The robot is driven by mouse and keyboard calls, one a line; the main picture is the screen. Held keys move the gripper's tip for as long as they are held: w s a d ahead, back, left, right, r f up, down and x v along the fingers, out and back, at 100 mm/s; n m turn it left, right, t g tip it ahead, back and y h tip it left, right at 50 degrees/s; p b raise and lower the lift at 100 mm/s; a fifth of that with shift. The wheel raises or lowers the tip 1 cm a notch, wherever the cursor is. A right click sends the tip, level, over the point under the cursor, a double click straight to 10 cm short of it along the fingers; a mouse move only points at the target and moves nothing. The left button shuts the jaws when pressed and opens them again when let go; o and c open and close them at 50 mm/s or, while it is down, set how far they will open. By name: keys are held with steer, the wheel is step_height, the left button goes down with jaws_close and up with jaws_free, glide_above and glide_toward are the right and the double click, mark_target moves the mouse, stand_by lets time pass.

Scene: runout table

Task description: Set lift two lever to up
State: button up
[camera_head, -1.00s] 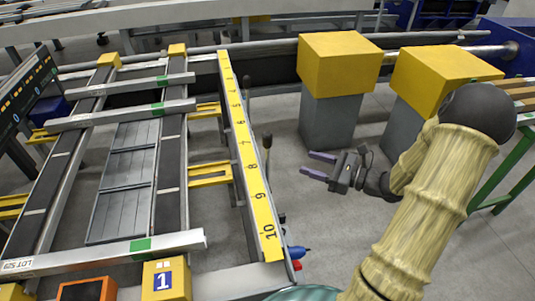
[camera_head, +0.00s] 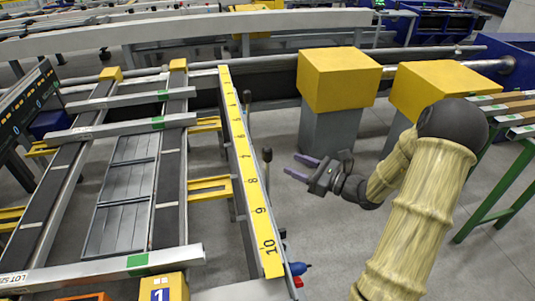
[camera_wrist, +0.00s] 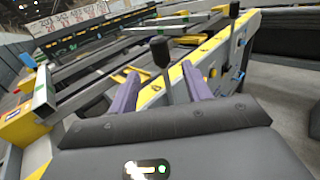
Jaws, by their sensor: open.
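Black-knobbed levers stand along the right side of the runout table's yellow numbered scale (camera_head: 243,165). One lever (camera_head: 267,155) is near marks 7 and 8, and another lever (camera_head: 247,97) is farther back. I cannot read which is lift two. My gripper (camera_head: 294,167) is open and empty, to the right of the nearer lever and apart from it. In the wrist view, a lever knob (camera_wrist: 160,50) shows between and beyond the purple fingers. A second lever (camera_wrist: 234,9) stands farther to the right. Both look roughly upright.
Two yellow-topped grey pedestals (camera_head: 338,80) stand behind my arm. A blue knob (camera_head: 300,268) sticks out near the scale's front end. A yellow box marked 1 (camera_head: 160,290) is at the front. Grey floor is open between scale and arm.

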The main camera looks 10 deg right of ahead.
mark_target(268, 153)
steer(key=x, duration=0.9)
steer(key=shift+w+a+f, duration=0.1)
steer(key=shift+w+a, duration=0.05)
steer(key=shift+w, duration=0.05)
steer(key=shift+w+a, duration=0.25)
steer(key=shift+a, duration=0.15)
steer(key=shift+s, duration=0.1)
steer(key=shift+d, duration=0.15)
jaws_close()
